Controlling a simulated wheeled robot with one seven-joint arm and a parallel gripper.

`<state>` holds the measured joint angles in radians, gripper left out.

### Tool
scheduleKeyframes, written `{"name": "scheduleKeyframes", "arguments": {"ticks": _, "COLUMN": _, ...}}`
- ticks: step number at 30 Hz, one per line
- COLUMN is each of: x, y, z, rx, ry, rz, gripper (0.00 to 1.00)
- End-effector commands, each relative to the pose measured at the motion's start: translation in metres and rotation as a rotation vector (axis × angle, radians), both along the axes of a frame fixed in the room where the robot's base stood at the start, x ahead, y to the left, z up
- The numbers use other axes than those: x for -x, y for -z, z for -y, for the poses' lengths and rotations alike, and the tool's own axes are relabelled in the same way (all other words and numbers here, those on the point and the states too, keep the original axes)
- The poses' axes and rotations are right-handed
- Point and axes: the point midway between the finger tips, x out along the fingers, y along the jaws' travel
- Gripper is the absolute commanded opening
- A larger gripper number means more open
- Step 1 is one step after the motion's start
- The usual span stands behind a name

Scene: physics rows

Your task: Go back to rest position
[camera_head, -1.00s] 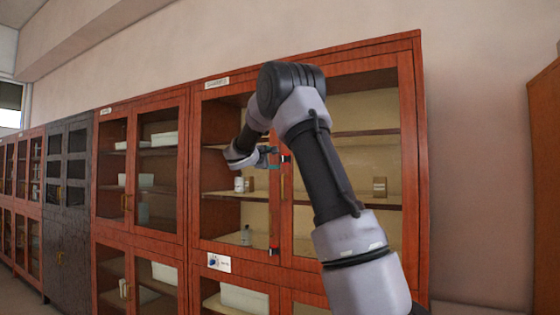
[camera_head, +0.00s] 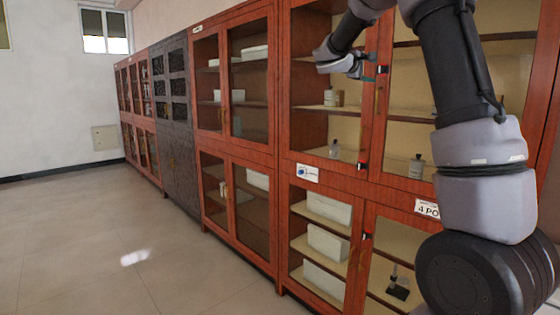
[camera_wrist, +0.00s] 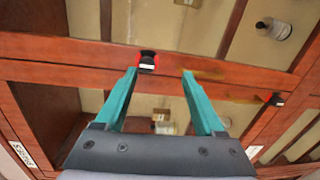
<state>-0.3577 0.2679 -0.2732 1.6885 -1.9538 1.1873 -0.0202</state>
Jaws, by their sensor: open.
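My gripper (camera_wrist: 160,90) is open in the wrist view, with its two teal fingers apart and nothing between them. It faces the glazed doors of a red wooden cabinet (camera_wrist: 40,72). In the head view my gripper (camera_head: 366,66) is at the upper right, in front of the same red cabinet (camera_head: 283,130), beside the upper door's edge and handle. I cannot tell whether it touches the door. My arm reaches in from the right and hides part of the cabinet.
A row of red cabinets with a dark grey cabinet (camera_head: 178,125) runs along the wall. Bottles (camera_head: 417,166) and white boxes (camera_head: 327,243) stand on shelves behind the doors. The tiled floor (camera_head: 90,240) to the left is clear. A small window (camera_head: 105,32) is at the far left.

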Motion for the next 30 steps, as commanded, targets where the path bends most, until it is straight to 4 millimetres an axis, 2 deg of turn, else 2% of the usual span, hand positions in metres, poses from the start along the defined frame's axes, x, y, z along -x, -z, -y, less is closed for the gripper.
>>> {"name": "scheduleKeyframes", "arguments": {"ticks": 1, "x": 0.022, "y": 0.003, "z": 0.012, "rx": -0.083, "ry": 0.027, "rz": 0.004, "gripper": 0.71}}
{"name": "scheduleKeyframes", "arguments": {"ticks": 4, "x": 0.077, "y": 0.024, "z": 0.028, "rx": -0.312, "ry": 0.088, "rz": 0.005, "gripper": 0.71}}
{"name": "scheduleKeyframes", "arguments": {"ticks": 8, "x": 0.156, "y": 0.058, "z": 0.024, "rx": -0.648, "ry": 0.162, "rz": 0.017, "gripper": 0.71}}
{"name": "scheduleKeyframes", "arguments": {"ticks": 12, "x": 0.235, "y": 0.091, "z": -0.005, "rx": -0.996, "ry": 0.226, "rz": 0.048, "gripper": 0.71}}
{"name": "scheduleKeyframes", "arguments": {"ticks": 14, "x": 0.267, "y": 0.103, "z": -0.024, "rx": -1.141, "ry": 0.25, "rz": 0.066, "gripper": 0.71}}
{"name": "scheduleKeyframes", "arguments": {"ticks": 18, "x": 0.331, "y": 0.125, "z": -0.072, "rx": -1.458, "ry": 0.295, "rz": 0.12, "gripper": 0.71}}
{"name": "scheduleKeyframes", "arguments": {"ticks": 21, "x": 0.365, "y": 0.135, "z": -0.103, "rx": -1.643, "ry": 0.32, "rz": 0.162, "gripper": 0.71}}
{"name": "scheduleKeyframes", "arguments": {"ticks": 24, "x": 0.387, "y": 0.143, "z": -0.126, "rx": -1.78, "ry": 0.339, "rz": 0.197, "gripper": 0.71}}
{"name": "scheduleKeyframes", "arguments": {"ticks": 27, "x": 0.399, "y": 0.146, "z": -0.141, "rx": -1.862, "ry": 0.349, "rz": 0.218, "gripper": 0.71}}
{"name": "scheduleKeyframes", "arguments": {"ticks": 30, "x": 0.403, "y": 0.148, "z": -0.146, "rx": -1.897, "ry": 0.355, "rz": 0.227, "gripper": 0.71}}
